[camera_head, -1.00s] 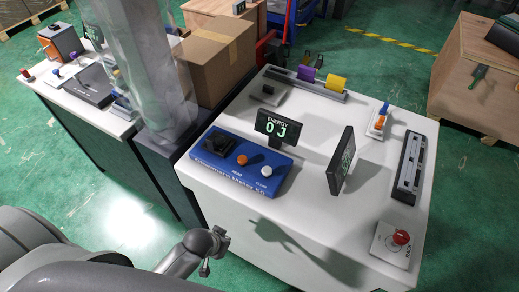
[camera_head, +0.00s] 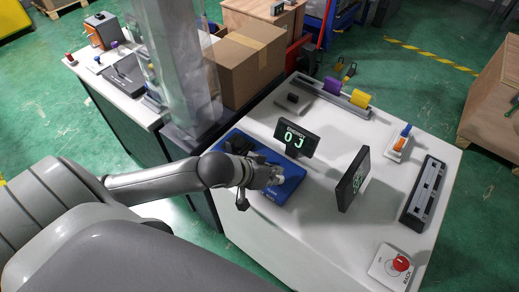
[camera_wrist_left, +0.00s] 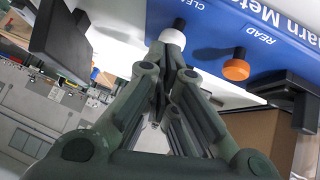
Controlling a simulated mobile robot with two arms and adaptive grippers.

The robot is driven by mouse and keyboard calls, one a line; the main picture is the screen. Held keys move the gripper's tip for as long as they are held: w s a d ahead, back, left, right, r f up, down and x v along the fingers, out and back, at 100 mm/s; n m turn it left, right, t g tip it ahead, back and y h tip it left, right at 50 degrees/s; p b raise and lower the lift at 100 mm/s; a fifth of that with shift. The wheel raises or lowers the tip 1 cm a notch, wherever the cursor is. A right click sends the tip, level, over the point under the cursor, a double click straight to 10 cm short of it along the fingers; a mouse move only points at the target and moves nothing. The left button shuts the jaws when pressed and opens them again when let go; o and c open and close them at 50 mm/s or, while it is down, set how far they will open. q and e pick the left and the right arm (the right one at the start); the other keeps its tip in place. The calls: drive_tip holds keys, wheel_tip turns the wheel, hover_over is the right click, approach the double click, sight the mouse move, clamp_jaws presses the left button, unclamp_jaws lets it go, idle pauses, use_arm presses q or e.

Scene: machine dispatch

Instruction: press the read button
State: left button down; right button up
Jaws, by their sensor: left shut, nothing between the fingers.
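The blue meter panel (camera_head: 291,186) lies on the white table, partly covered by my left arm in the head view. In the left wrist view its orange button (camera_wrist_left: 236,69) sits under the word READ. A white button (camera_wrist_left: 173,37) sits beside it, near the CLEAR lettering. My left gripper (camera_head: 273,178) is over the panel, shut and empty. In the left wrist view its fingertips (camera_wrist_left: 172,60) appear right by the white button, with the orange button off to their right. I cannot tell whether they touch the white button. The orange button is hidden in the head view. My right gripper is not in view.
A black display (camera_head: 295,140) reading 0 J stands behind the panel, and a second display (camera_head: 353,180) stands to its right. A red knob (camera_head: 401,263), a slotted black rail (camera_head: 425,195) and an orange-blue switch (camera_head: 400,140) are farther right. A clear column (camera_head: 178,70) stands at left.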

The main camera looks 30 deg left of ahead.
use_arm(q)
drive_tip(key=w+a+r+n, duration=0.4)
drive_tip(key=a+r, duration=0.4)
drive_tip(key=shift+a+r+n+h+p, duration=0.15)
drive_tip(key=shift+r+n+h+p, duration=0.1)
drive_tip(key=shift+n+h+p, duration=0.1)
wheel_tip(320, 180, down, 8)
drive_tip(key=b, duration=0.8)
drive_tip(key=shift+f, duration=0.45)
idle(0.8)
drive_tip(key=shift+f, duration=0.4)
